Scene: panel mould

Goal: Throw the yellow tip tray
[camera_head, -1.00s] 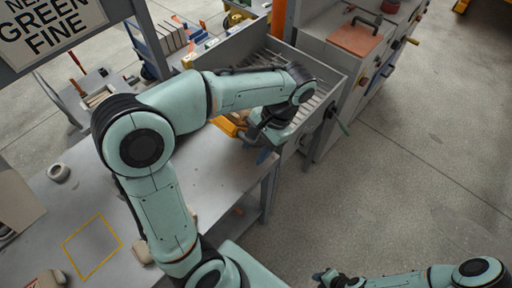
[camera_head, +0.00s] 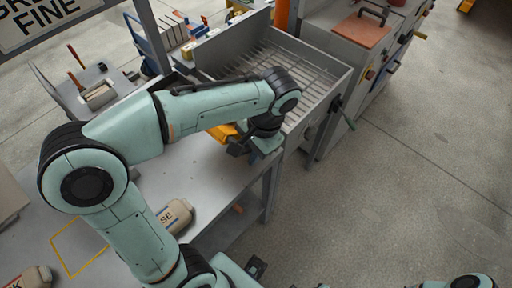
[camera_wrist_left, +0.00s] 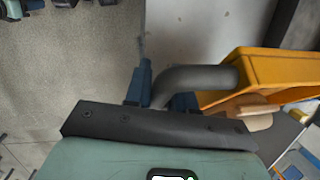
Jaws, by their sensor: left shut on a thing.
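The yellow tip tray (camera_head: 222,133) shows in the head view as a small strip behind my left forearm, at the table's far right corner beside the slatted grate. In the left wrist view the tray (camera_wrist_left: 285,72) fills the right side, with a grey curved handle (camera_wrist_left: 205,77) coming out of its side. My left gripper (camera_head: 256,146) is at the tray's near right side. In the wrist view its blue fingers (camera_wrist_left: 160,88) are shut around the handle. My arm hides most of the tray in the head view.
A metal box with a slatted grate (camera_head: 300,68) stands behind the tray. A grey table (camera_head: 205,178) carries a labelled beige container (camera_head: 175,216) and a yellow outlined square (camera_head: 80,247). Open concrete floor (camera_head: 420,150) lies to the right.

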